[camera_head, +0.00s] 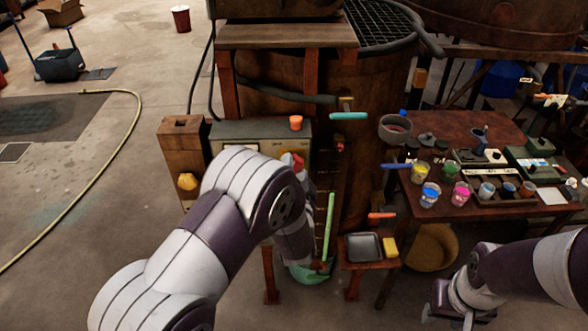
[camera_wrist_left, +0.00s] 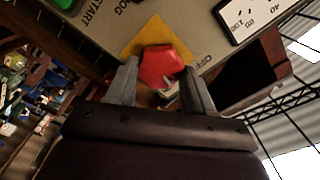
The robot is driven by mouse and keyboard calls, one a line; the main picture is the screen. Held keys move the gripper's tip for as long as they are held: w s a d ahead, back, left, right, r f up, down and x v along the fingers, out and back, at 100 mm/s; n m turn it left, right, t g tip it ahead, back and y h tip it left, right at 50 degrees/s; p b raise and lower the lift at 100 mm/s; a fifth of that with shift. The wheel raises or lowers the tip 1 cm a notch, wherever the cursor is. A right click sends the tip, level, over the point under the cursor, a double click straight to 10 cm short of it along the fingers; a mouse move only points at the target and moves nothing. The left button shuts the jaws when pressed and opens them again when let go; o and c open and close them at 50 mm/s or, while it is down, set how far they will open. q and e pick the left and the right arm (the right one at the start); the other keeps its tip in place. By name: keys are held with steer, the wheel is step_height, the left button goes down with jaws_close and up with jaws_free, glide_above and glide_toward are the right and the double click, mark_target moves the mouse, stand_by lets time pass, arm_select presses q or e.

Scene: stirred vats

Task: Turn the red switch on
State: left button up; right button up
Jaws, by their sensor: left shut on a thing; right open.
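The red switch (camera_wrist_left: 160,68) is a faceted red knob on a yellow plate (camera_wrist_left: 141,41) on the face of a grey control box. The word OFF is printed beside it on the right in the left wrist view. My left gripper (camera_wrist_left: 160,88) is shut on the knob, one finger on each side. In the head view my left arm covers most of the control box (camera_head: 236,131), and only a bit of red (camera_head: 298,160) shows past the arm. My right gripper (camera_head: 447,314) is open and empty at the bottom right, away from the box.
A green button (camera_wrist_left: 64,3) and a white gauge (camera_wrist_left: 262,12) share the panel. A table (camera_head: 445,123) with paint cups is at right. The left floor is mostly clear.

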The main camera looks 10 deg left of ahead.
arm_select(q)
steer(key=m+p, duration=0.1)
steer(key=m, duration=0.5)
steer(key=shift+m, duration=0.4)
stand_by(0.4)
steer(key=o, duration=0.8)
steer(key=shift+o, duration=1.2)
steer(key=shift+w+f, duration=0.1)
steer(key=b+v, duration=0.2)
steer(key=v, duration=1)
steer(key=shift+s+b, duration=0.4)
